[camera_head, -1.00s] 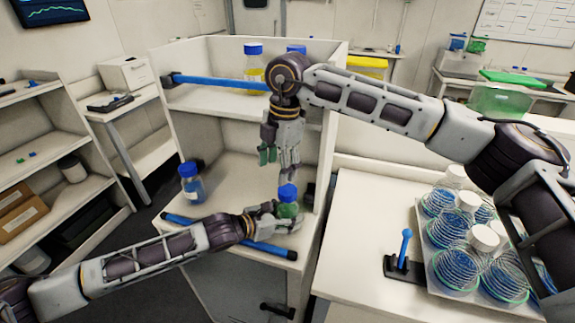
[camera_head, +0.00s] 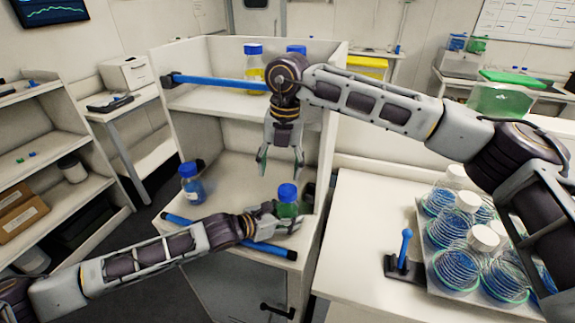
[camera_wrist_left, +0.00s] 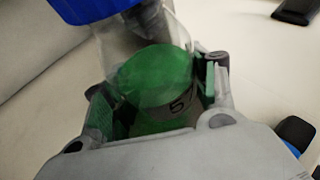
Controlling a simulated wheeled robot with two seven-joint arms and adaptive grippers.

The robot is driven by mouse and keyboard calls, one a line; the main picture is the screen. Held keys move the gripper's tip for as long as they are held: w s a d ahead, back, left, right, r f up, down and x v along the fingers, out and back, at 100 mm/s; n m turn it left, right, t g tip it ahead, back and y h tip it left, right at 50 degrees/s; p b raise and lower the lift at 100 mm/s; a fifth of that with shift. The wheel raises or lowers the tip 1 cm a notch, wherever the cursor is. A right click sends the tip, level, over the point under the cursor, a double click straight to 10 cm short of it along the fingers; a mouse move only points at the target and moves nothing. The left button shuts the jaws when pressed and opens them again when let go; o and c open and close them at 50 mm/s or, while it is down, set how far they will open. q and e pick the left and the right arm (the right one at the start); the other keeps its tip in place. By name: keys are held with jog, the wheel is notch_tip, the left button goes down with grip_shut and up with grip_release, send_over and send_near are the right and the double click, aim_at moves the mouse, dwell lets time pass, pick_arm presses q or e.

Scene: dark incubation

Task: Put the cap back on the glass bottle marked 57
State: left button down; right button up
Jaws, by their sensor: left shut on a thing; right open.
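The glass bottle with green liquid (camera_head: 287,210) stands on the lower shelf of the white cabinet. A label reading about "57" (camera_wrist_left: 180,106) shows in the left wrist view. A blue cap (camera_head: 288,191) sits at the top of its neck and also shows in the left wrist view (camera_wrist_left: 90,8); how tightly it is seated cannot be told. My left gripper (camera_head: 284,220) is shut around the bottle's body. My right gripper (camera_head: 281,166) points down, open and empty, above and apart from the cap.
Another blue-capped bottle with blue liquid (camera_head: 191,184) stands at the lower shelf's left. A yellow bottle (camera_head: 254,65) and another blue-capped bottle (camera_head: 296,50) stand on the upper shelf. Blue bars (camera_head: 220,82) run along the shelf fronts.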

aim_at(287, 189)
jog(key=n, duration=0.7)
jog(key=shift+d, duration=0.2)
jog(key=n, duration=0.7)
jog(key=shift+w+d+f, duration=0.1)
jog(key=shift+w+d, duration=0.05)
jog(key=shift+d, duration=0.1)
jog(key=n, duration=0.7)
jog(key=shift+d+h, duration=0.2)
jog(key=shift+h, duration=0.2)
jog(key=n, duration=0.4)
jog(key=shift+w+d, duration=0.1)
jog(key=shift+d, duration=0.05)
jog(key=shift+d+n, duration=0.1)
jog(key=shift+n, duration=1.7)
jog(key=shift+f, duration=0.15)
jog(key=shift+f, duration=3.95)
